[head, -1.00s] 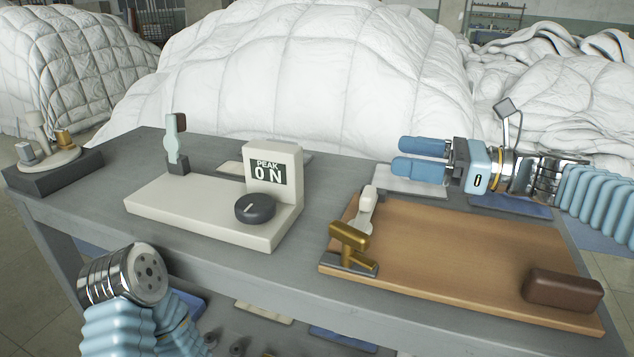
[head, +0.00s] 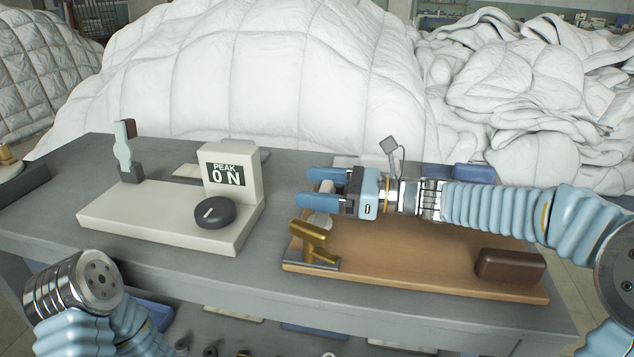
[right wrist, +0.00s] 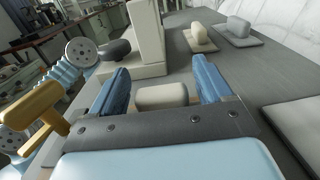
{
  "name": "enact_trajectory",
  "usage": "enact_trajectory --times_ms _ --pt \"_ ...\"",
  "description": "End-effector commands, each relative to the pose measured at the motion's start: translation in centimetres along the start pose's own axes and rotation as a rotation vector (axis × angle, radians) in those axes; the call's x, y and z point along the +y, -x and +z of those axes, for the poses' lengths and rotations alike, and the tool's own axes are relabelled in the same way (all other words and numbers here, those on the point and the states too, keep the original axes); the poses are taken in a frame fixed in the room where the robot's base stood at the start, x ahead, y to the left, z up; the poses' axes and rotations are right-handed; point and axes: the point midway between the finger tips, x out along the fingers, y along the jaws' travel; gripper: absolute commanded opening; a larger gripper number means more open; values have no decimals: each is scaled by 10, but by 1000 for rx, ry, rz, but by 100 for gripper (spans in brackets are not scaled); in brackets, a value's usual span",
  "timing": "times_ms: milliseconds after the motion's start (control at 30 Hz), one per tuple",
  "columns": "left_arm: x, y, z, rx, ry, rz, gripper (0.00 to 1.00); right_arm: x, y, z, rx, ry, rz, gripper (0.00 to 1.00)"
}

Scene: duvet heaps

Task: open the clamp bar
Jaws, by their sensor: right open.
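A cream lever (head: 319,221) stands at the left end of the wooden board, beside a brass T-handle (head: 312,240) on a metal plate. Which of these is called the clamp bar I cannot tell. My right gripper (head: 308,187) is open, its two blue fingers pointing left on either side of the lever's upper end. In the right wrist view the cream grip (right wrist: 161,97) lies between the fingers, with gaps on both sides. The brass T-handle (right wrist: 32,112) is outside them, to the left. My left arm ends in a round metal flange; no left fingers show.
The wooden board (head: 420,262) lies on the grey bench (head: 60,215) and carries a brown block (head: 511,266). White duvet heaps (head: 270,80) rise behind.

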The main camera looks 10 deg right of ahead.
Motion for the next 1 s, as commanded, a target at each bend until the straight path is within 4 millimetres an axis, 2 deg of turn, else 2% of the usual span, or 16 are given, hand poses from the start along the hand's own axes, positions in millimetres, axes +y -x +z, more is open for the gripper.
enact_trajectory --times_ms 267,367,767,800,1000 --pt "0 0 0 0 0 0 79 0 -2 0 0 0 0 79" --pt "0 0 0 0 0 0 79 0 -2 0 0 0 0 66" --pt "0 0 0 0 0 0 79 0 -2 0 0 0 0 5" --pt "0 0 0 0 0 0 79 0 -2 0 0 0 0 3" --pt "0 -1 0 0 0 0 79 -1 -2 1 -1 -21 -1 3"
